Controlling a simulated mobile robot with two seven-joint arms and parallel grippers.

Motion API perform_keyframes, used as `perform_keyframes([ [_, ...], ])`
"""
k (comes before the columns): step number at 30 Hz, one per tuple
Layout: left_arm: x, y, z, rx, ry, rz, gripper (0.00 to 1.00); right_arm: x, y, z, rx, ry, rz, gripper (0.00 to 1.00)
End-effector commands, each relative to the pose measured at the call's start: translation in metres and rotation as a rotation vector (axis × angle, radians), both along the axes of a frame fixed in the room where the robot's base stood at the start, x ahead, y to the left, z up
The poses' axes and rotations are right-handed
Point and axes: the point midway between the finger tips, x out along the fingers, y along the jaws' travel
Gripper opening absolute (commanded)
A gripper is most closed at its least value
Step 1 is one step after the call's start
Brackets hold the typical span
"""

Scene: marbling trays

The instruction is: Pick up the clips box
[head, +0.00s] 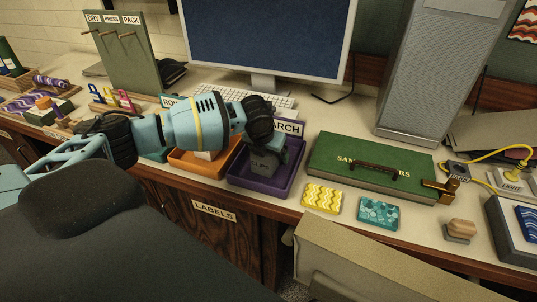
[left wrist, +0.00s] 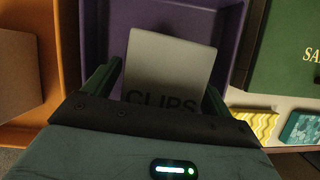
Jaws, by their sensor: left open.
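The clips box (head: 264,166) is a small grey box lettered CLIPS. It sits in the purple tray (head: 237,181). In the left wrist view the clips box (left wrist: 170,68) lies ahead, with the purple tray (left wrist: 107,30) around it. My left gripper (head: 272,150) is over the purple tray at the box. In the left wrist view its two dark green fingers (left wrist: 158,90) are apart, one on each side of the box in the picture. I cannot tell whether they touch it. My right gripper is not in view.
An orange tray (head: 187,168) with a box in it stands left of the purple tray. A green case (head: 365,165) with a handle lies to the right. Yellow (head: 322,197) and teal (head: 378,212) patterned blocks lie at the front edge. A keyboard and monitor (head: 265,35) stand behind.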

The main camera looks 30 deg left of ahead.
Motion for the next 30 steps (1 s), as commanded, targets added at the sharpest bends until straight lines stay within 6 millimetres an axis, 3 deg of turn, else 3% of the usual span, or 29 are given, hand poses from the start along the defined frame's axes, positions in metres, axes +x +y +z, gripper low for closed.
perform_keyframes([
  [7, 0.001, 0.000, 0.000, 0.000, -0.002, 0.000, 0.83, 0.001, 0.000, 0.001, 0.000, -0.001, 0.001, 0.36],
  [19, 0.001, 0.000, 0.000, 0.000, -0.001, 0.000, 0.31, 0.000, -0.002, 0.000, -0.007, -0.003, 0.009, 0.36],
  [26, 0.001, 0.000, 0.001, 0.000, -0.003, 0.001, 0.30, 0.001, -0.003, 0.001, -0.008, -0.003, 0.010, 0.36],
  [30, 0.002, 0.000, 0.013, 0.000, -0.006, 0.000, 0.30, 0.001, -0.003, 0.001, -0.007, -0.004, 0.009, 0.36],
])
